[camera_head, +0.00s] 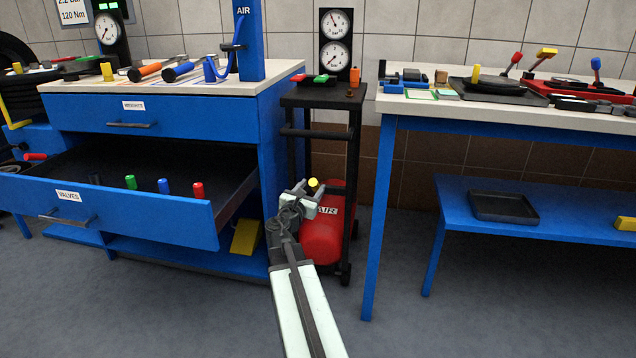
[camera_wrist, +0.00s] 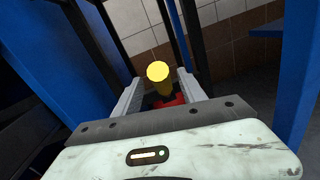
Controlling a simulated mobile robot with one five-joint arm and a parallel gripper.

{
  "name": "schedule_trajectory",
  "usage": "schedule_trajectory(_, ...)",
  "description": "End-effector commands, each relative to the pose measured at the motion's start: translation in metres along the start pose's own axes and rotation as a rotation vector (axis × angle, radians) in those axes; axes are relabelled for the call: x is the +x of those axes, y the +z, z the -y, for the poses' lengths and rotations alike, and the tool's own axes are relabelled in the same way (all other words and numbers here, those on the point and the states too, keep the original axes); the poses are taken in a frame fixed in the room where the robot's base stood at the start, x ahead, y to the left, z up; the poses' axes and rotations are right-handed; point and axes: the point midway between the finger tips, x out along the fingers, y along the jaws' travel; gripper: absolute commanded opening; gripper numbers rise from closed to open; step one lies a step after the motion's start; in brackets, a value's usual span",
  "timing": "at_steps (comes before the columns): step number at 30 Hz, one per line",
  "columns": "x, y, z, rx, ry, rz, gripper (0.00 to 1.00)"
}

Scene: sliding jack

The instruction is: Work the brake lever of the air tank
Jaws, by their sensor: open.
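The red air tank (camera_head: 322,238), marked AIR, sits low in a black cart between the blue cabinet and the table. A yellow-ended lever (camera_head: 314,185) shows at the tank's top; I take it for the brake lever. My gripper (camera_head: 306,192) is open just in front of it, partly covering the tank. In the wrist view the yellow round end (camera_wrist: 158,71) lies between the two fingers (camera_wrist: 160,78), with a gap on each side. Red (camera_wrist: 170,101) shows below it. The lever's lower part is mostly hidden.
The black cart (camera_head: 354,150) has uprights close around the tank and a gauge stand on top. An open drawer (camera_head: 120,205) with valves juts out at left. A blue table leg (camera_head: 380,215) stands at right. The floor in front is free.

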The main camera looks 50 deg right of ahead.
Motion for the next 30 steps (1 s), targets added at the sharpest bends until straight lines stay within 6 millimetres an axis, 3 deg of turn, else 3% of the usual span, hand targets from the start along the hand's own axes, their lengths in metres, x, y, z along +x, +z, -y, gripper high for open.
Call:
schedule_trajectory(1,0.013,0.000,0.000,0.001,-0.004,0.000,0.49)
schedule_trajectory(6,0.045,0.000,0.001,0.001,-0.005,0.000,0.49)
schedule_trajectory(15,0.053,0.000,0.002,0.002,-0.004,0.000,0.49)
schedule_trajectory(16,0.052,0.000,0.002,0.002,-0.004,0.000,0.46)
schedule_trajectory(21,0.053,0.000,0.003,0.002,-0.005,0.000,0.00)
schedule_trajectory(30,0.053,0.000,0.003,0.002,-0.005,0.000,0.00)
